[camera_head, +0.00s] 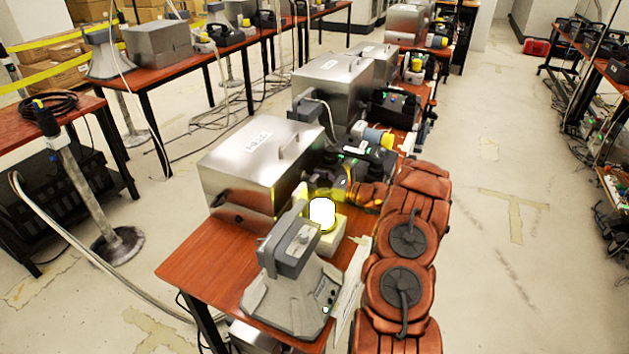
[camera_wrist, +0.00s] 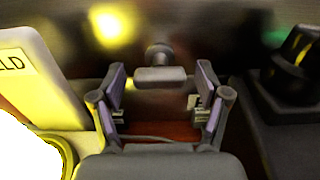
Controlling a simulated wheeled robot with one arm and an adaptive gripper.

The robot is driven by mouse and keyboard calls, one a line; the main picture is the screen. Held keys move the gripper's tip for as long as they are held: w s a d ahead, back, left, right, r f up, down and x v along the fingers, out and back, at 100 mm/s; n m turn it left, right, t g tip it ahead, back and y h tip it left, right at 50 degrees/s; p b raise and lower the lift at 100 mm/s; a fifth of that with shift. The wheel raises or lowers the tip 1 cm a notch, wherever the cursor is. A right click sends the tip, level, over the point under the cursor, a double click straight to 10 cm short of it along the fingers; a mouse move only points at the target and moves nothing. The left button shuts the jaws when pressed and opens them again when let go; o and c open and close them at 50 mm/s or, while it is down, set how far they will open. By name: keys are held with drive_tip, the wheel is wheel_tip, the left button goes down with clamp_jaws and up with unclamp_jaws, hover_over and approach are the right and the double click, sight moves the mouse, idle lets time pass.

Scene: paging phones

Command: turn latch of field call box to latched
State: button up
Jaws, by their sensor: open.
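My gripper (camera_wrist: 160,95) is open in the wrist view, its two fingers apart. A dark round knob with a short flat grey bar (camera_wrist: 158,75) shows between and beyond the fingers, apparently on a dark, shiny, blurred surface; I see no contact. It looks like a latch, with its bar lying level. At the left, a pale yellow-lit panel (camera_wrist: 42,75) carries a label ending in "LD". In the head view my gripper (camera_head: 338,190) is beside the steel box (camera_head: 240,180), just behind a small pale unit (camera_head: 335,235) with a glowing lamp. The latch is not discernible there.
A grey desk device (camera_head: 290,290) stands at the front of the red-brown table (camera_head: 190,270). A black device with a knob (camera_wrist: 295,70) is close on the gripper's right. More boxes and phones crowd the table behind. The aisle floor (camera_head: 500,250) at right is clear.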

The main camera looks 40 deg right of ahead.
drive_tip(key=shift+c, duration=0.3)
drive_tip(key=c, duration=1.1)
